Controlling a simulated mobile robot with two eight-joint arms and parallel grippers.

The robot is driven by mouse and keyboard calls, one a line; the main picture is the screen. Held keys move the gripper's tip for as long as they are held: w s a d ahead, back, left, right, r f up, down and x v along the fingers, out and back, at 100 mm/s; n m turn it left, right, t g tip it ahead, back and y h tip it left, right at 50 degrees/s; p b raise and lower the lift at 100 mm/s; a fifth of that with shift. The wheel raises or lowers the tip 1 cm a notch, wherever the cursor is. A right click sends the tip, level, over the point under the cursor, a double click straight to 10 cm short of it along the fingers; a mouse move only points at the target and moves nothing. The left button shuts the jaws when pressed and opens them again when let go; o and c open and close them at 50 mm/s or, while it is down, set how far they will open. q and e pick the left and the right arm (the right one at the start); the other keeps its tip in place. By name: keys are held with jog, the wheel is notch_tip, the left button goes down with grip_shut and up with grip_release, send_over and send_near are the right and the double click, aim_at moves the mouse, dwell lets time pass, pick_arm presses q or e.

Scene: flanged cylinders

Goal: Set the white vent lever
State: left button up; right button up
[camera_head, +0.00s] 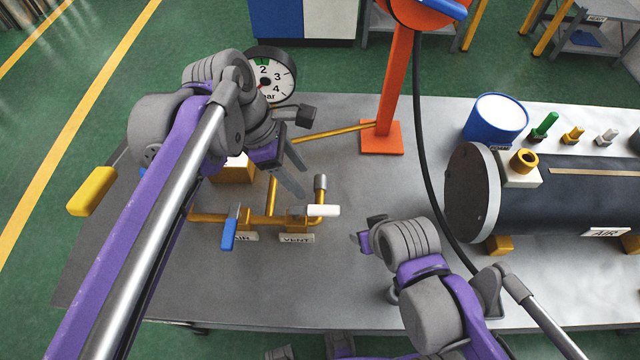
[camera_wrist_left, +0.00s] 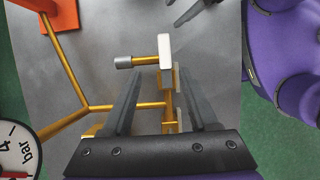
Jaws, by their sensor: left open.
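The white vent lever (camera_head: 323,210) points to the right from a brass valve (camera_head: 297,216) above the VENT label (camera_head: 297,238). In the left wrist view the white lever (camera_wrist_left: 165,52) lies just beyond the fingertips, roughly in line with the gap. My left gripper (camera_head: 300,180) is open and empty, pointing down above the brass pipes. Its two fingers stand on either side of the valve line in the wrist view (camera_wrist_left: 161,76), apart from the lever. My right gripper (camera_head: 362,235) is low to the right of the lever; its jaws are too unclear to judge.
A blue lever (camera_head: 229,234) stands left of the vent valve, by the AIR label. A grey-capped pipe stub (camera_head: 320,183) rises behind the white lever. A pressure gauge (camera_head: 270,76), orange stand (camera_head: 381,138), black hose (camera_head: 420,130) and dark tank (camera_head: 560,190) are around. The front-left bench is clear.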

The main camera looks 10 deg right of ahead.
aim_at(323, 209)
pick_arm(q)
jog(key=x, duration=0.7)
jog(key=s+x, duration=0.1)
jog(key=x, duration=0.2)
jog(key=shift+f, duration=0.15)
grip_shut()
dwell(1.1)
